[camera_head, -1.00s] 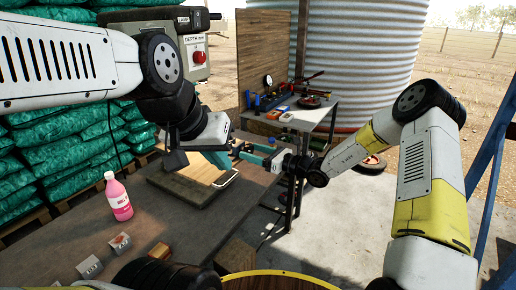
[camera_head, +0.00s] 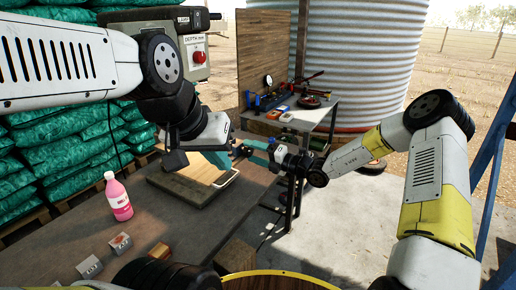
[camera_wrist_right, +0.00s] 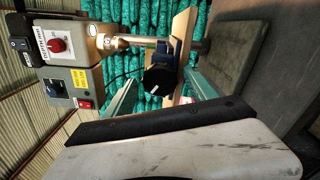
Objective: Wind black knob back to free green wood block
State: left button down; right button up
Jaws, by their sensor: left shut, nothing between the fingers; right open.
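The black knob (camera_wrist_right: 158,80) with a white line shows in the right wrist view, end-on, on a dark clamp body beside a pale wooden strip (camera_wrist_right: 181,38). My right gripper (camera_wrist_right: 162,91) is open, one teal finger on each side of the knob; I cannot tell whether they touch it. In the head view my right gripper (camera_head: 244,152) reaches in from the right, close to my left gripper (camera_head: 222,160), which is shut and empty above a wooden board (camera_head: 183,190). I cannot make out the green wood block.
A grey control box (camera_head: 195,52) with a red knob stands behind my left arm. A pink bottle (camera_head: 118,197) and small blocks (camera_head: 120,243) are on the bench (camera_head: 165,225). A second table (camera_head: 310,118) with tools stands behind. Green sacks line the left.

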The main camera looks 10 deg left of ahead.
jog(key=m, duration=0.7)
jog(key=shift+m, duration=0.4)
jog(key=m, duration=0.8)
jog(key=shift+c, duration=0.3)
grip_shut()
